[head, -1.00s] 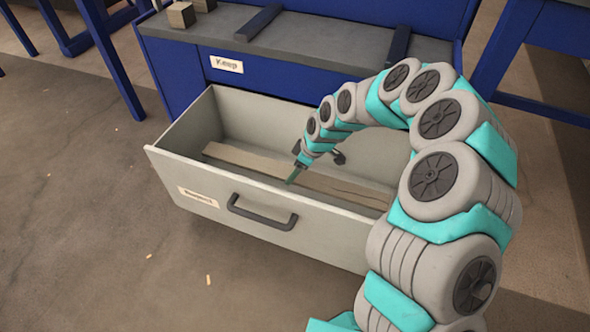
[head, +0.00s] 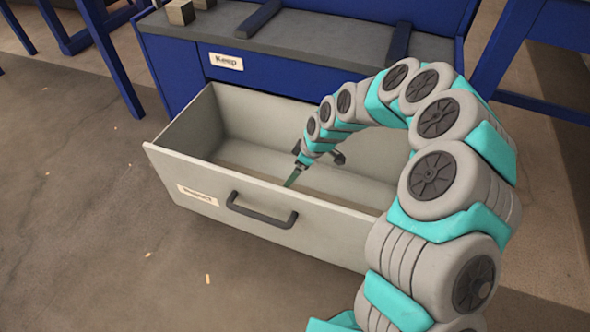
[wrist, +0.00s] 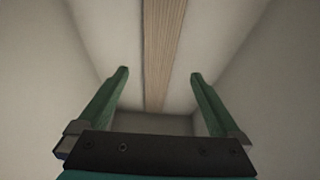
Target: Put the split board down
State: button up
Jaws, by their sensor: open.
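The split board (wrist: 163,45) shows in the wrist view as a long strip of pale wood between my fingers, apart from both. It appears to lie on the floor of the open grey drawer (head: 205,190); no split can be made out from here. My gripper (wrist: 160,75) is open, its two green fingers spread on either side of the board.
The drawer's front has a dark handle (head: 262,210) and a small label (head: 197,194). Above it is a blue bench with a "Keep" label (head: 226,62), a wooden block (head: 180,12) and dark bars (head: 398,42). The drawer walls stand close around my gripper.

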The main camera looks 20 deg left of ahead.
jog(key=s+d+r+m+p, duration=0.1)
jog(key=s+d+r, duration=0.1)
jog(key=d+r, duration=0.35)
jog(key=s+d+r+m, duration=0.1)
jog(key=s+d+r, duration=0.15)
jog(key=r, duration=0.55)
jog(key=s+d+r+m+p, duration=0.1)
jog(key=s+d+r, duration=0.2)
jog(key=r, duration=0.4)
jog(key=s+d+r+m+g+h, duration=0.1)
jog(key=s+d+r+m+h, duration=0.1)
jog(key=s+d+m, duration=0.5)
jog(key=s+d+r+m+g+h, duration=0.1)
jog(key=s+d+m, duration=0.6)
jog(key=s+d, duration=0.8)
jog(key=s+r+h, duration=0.1)
jog(key=s, duration=0.4)
jog(key=shift+w+r, duration=0.1)
